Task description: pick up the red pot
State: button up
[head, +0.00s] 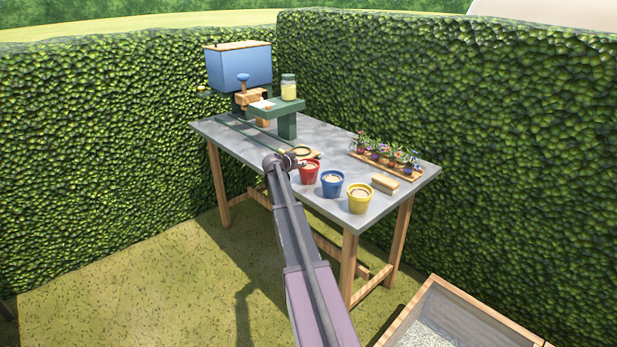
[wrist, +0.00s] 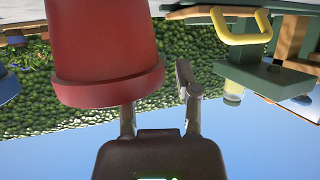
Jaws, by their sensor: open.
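The red pot (head: 309,174) stands upright on the grey table (head: 235,135) near its front edge, left of the blue pot (head: 332,184) and yellow pot (head: 359,199). My gripper (head: 296,162) is at the red pot's upper left side in the head view, where my arm partly covers the pot. In the wrist view, which looks upside down, the red pot (wrist: 105,50) fills the upper left. One finger shows free to the right of its rim; the other finger's tip is hidden behind the pot. The fingers are apart and do not hold the pot.
A flower tray (head: 385,170) and a brush-like block (head: 386,184) lie to the right. A green stand (head: 287,123) with a jar (head: 289,90) and a blue hopper (head: 240,68) stand at the back left. A yellow handle (wrist: 242,28) shows beside my gripper.

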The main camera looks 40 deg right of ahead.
grip_shut()
jog(key=shift+r, duration=0.1)
notch_tip(320, 180, up, 10)
jog(key=p, duration=1)
dwell(0.7)
